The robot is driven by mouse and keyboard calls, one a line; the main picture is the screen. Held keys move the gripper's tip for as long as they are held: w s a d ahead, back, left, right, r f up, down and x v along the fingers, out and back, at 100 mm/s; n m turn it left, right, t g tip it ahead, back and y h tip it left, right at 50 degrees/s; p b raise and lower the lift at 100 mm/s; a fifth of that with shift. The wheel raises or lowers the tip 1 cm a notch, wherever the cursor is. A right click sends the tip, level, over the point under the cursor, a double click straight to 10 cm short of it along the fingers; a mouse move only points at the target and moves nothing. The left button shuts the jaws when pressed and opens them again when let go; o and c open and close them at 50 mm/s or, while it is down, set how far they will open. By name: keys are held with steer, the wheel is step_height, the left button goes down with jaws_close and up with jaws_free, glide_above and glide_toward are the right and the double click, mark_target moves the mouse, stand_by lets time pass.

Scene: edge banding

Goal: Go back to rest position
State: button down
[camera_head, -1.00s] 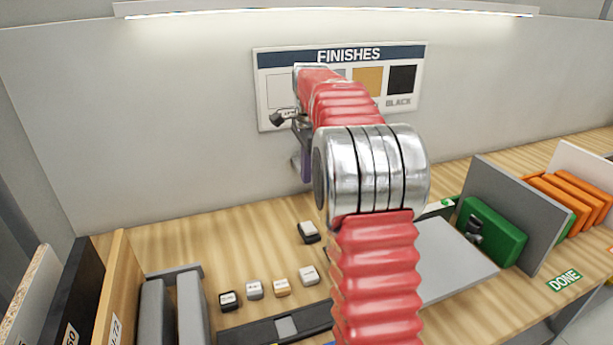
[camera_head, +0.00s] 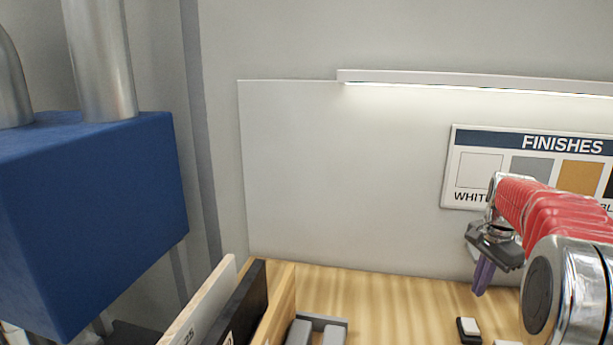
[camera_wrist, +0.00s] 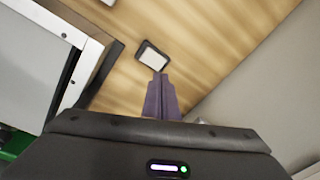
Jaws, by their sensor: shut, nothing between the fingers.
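My gripper (camera_head: 480,277) hangs at the right of the head view, in front of the wall below the finishes sign. Its purple fingers point down and are together with nothing between them. In the wrist view the shut fingers (camera_wrist: 163,88) show over the wooden bench top (camera_wrist: 205,50). A small black block with a white top (camera_wrist: 153,57) lies just beyond the fingertips in that view. In the head view this block (camera_head: 468,329) appears below and left of my arm. My red arm leaves the frame at the right.
Upright boards (camera_head: 256,295) stand at the bench's left end, beside grey blocks (camera_head: 320,335). A large blue machine (camera_head: 90,215) with metal pipes is at the left. The finishes sign (camera_head: 530,145) hangs on the wall.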

steer(key=s+a+r+n+t, duration=0.2)
steer(key=s+a+n+t, duration=0.2)
steer(key=s+a+n, duration=1)
steer(key=s+a, duration=1.2)
steer(key=s, duration=0.2)
steer(key=shift+s+n, duration=0.15)
steer(key=shift+n, duration=0.25)
